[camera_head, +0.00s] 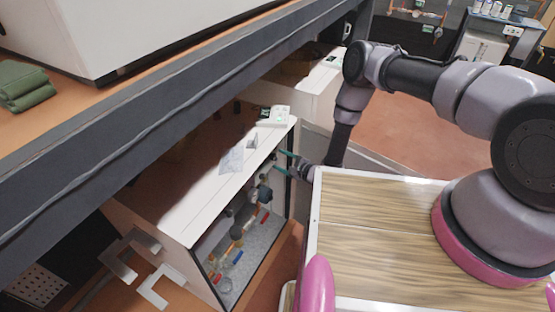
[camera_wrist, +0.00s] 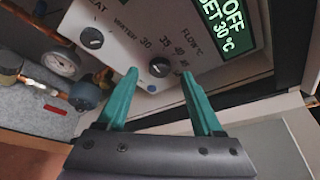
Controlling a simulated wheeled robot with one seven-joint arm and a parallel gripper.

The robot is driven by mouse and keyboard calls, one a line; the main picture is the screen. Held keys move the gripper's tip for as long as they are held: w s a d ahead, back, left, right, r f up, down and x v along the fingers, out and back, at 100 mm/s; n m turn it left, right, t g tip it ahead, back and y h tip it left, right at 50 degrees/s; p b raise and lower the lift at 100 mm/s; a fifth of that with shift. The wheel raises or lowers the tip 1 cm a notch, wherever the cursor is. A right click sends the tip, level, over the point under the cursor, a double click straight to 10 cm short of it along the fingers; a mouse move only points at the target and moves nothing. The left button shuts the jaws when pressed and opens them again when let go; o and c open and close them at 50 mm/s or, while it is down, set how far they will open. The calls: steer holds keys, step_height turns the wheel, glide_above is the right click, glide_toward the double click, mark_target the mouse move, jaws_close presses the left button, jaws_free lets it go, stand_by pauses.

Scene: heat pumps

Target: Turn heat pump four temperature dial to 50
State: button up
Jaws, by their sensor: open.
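The temperature dial (camera_wrist: 159,67) is a dark round knob on a white control panel (camera_wrist: 135,47), marked FLOW °C with numbers around it. A green display (camera_wrist: 226,25) beside it reads OFF and SET 30 °C. My gripper (camera_wrist: 158,76) has two teal fingers, open, with the dial between their tips in the wrist view. I cannot tell whether they touch it. In the head view my gripper (camera_head: 279,161) is at the far front corner of a white heat pump cabinet (camera_head: 190,190); the dial cannot be made out there. No unit number is readable.
A second knob (camera_wrist: 92,38) is near the WINTER label. A gauge (camera_wrist: 60,64) and pipework are beside the panel. A dark shelf beam (camera_head: 150,115) runs above the cabinet. A wood-topped surface (camera_head: 375,235) is at right. Open floor (camera_head: 400,130) lies beyond.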

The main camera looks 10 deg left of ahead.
steer(key=shift+x, duration=1.15)
jaws_close()
steer(key=shift+m, duration=0.3)
steer(key=m+g, duration=0.2)
steer(key=m, duration=0.1)
steer(key=shift+w+d+r, duration=0.1)
steer(key=shift+w+r, duration=0.05)
steer(key=shift+w, duration=0.05)
steer(key=shift+w+m+g+y, duration=0.1)
steer(key=shift+m+g+y, duration=0.2)
steer(key=shift+m+g, duration=0.9)
